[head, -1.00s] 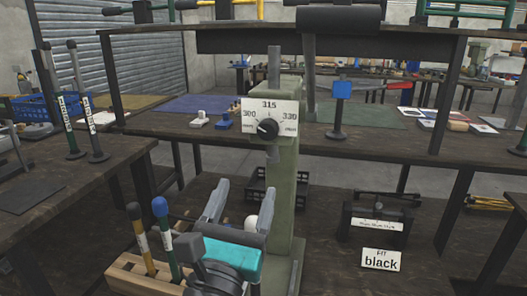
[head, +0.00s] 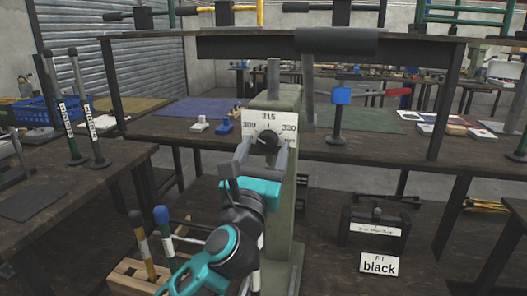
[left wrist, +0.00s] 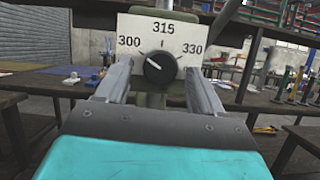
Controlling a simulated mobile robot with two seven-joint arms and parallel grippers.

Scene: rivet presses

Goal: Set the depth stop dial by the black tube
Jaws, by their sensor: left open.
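The depth stop dial is a black knob (head: 267,138) on a white plate (head: 253,121) marked 300, 315 and 330, fixed to a green press column (head: 278,190). In the left wrist view the knob (left wrist: 159,67) has a pale mark pointing up-left, toward the 300 side. My left gripper (head: 262,157) is open just in front of and below the knob. Its fingers show left and right of the knob in the wrist view, apart from it. A card (head: 380,264) reads "FIT black". I cannot identify the black tube with certainty. My right gripper is not in view.
A dark block (head: 375,240) with a small illegible label stands behind the card. A wooden rack (head: 130,277) with colour-capped rods stands at lower left. A dark cylindrical bar (head: 336,41) is above the press. Benches surround the press.

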